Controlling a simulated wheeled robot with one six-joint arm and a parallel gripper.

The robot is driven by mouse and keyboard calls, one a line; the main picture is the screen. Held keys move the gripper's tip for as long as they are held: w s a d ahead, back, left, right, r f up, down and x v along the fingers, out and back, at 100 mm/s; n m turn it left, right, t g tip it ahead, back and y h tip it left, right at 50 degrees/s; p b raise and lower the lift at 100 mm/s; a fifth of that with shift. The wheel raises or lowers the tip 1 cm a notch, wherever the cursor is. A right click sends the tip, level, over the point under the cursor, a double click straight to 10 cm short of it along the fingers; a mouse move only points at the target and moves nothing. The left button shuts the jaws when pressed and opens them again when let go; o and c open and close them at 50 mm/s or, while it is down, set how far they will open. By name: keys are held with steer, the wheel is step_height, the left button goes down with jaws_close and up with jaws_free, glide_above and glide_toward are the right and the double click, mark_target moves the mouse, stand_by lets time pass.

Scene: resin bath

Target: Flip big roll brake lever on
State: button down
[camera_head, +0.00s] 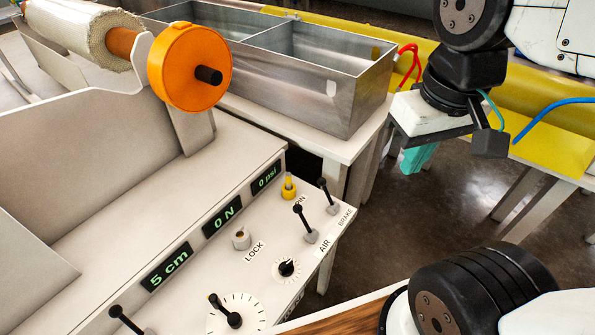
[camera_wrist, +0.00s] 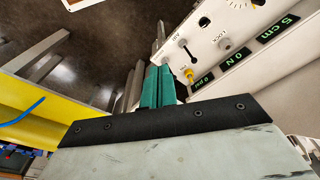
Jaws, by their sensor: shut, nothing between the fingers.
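The control panel (camera_head: 205,290) has two black-tipped levers near its right end. The lever beside the BRAKE label (camera_head: 328,195) is the farther one, and its black handle tilts up and left from its grey base. The lever beside the AIR label (camera_head: 304,220) is nearer and tilts much the same way. My gripper (camera_head: 418,160) has teal fingers, shut and empty, to the right of the panel and apart from both levers. In the wrist view the shut fingers (camera_wrist: 158,88) point toward the panel's end. An AIR lever (camera_wrist: 186,48) shows beyond them; I cannot make out the brake lever there.
A yellow knob (camera_head: 289,186), a grey LOCK knob (camera_head: 241,238) and a dial (camera_head: 287,268) sit on the panel. An orange roll end (camera_head: 190,67) and metal bath (camera_head: 300,80) stand behind. A yellow-topped table (camera_head: 555,150) is right. Floor shows between.

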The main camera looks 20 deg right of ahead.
steer(key=n, duration=0.4)
glide_above(327, 193)
steer(key=s+a, duration=0.1)
steer(key=a, duration=0.2)
step_height(327, 193, down, 12)
steer(key=w+f+n, duration=0.1)
steer(key=w+f, duration=0.6)
steer(key=f, duration=0.3)
steer(key=shift+w+a+f+t, duration=0.2)
steer(key=shift+a+f+t, duration=0.1)
steer(key=shift+a+f, duration=0.1)
step_height(327, 193, down, 9)
steer(key=s+d, duration=0.1)
steer(key=s, duration=0.1)
steer(key=shift+d, duration=0.25)
